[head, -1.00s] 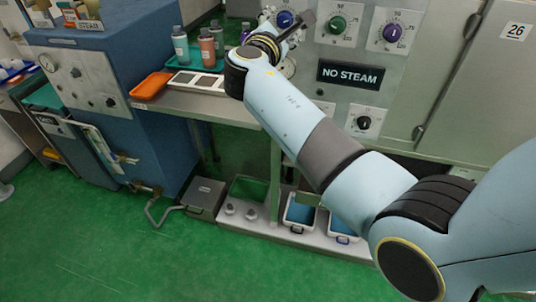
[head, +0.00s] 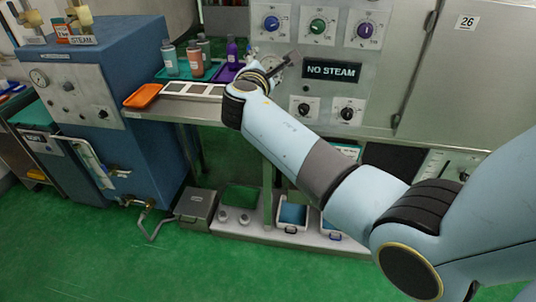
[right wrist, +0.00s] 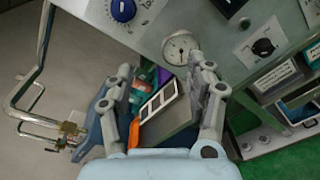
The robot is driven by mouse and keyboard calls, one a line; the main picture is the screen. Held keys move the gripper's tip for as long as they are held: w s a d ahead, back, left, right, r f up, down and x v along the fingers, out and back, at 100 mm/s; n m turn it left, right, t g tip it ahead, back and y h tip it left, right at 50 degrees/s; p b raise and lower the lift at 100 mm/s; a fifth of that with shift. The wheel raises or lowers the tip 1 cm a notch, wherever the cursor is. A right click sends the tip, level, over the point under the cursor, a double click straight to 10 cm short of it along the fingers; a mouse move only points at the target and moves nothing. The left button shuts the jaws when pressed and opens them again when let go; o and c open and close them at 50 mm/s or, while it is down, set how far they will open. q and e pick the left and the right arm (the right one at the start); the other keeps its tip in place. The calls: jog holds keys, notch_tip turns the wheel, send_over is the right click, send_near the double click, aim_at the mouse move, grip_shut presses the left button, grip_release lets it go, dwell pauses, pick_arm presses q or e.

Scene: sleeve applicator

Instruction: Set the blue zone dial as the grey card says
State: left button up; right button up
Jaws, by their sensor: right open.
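The blue zone dial (head: 271,23) is at the left of a row of three dials on the grey panel. It also shows at the top of the right wrist view (right wrist: 123,10). Its exact setting is too small to read. My right gripper (head: 293,58) is below and slightly right of the blue dial, apart from it. In the right wrist view the gripper (right wrist: 160,68) has its fingers spread with nothing held. A tray with pale-framed panels (head: 195,90) lies on the shelf; I cannot tell whether one is the grey card. My left gripper is out of view.
A green dial (head: 318,26) and a purple dial (head: 366,30) sit right of the blue one. A gauge (right wrist: 181,47) is close ahead of the gripper. Bottles (head: 195,60) and an orange tray (head: 143,96) occupy the shelf.

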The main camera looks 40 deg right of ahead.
jog(key=s+a+f+g+y+b, duration=0.1)
jog(key=s+f+b, duration=0.1)
jog(key=f, duration=0.9)
jog(key=s+a+f+m+g+y+b, duration=0.1)
jog(key=s+f+y+b, duration=0.1)
jog(key=f, duration=0.8)
jog(key=shift+s+a+f+y+b, duration=0.2)
jog(key=shift+s+f+y+b, duration=0.25)
jog(key=shift+b, duration=0.45)
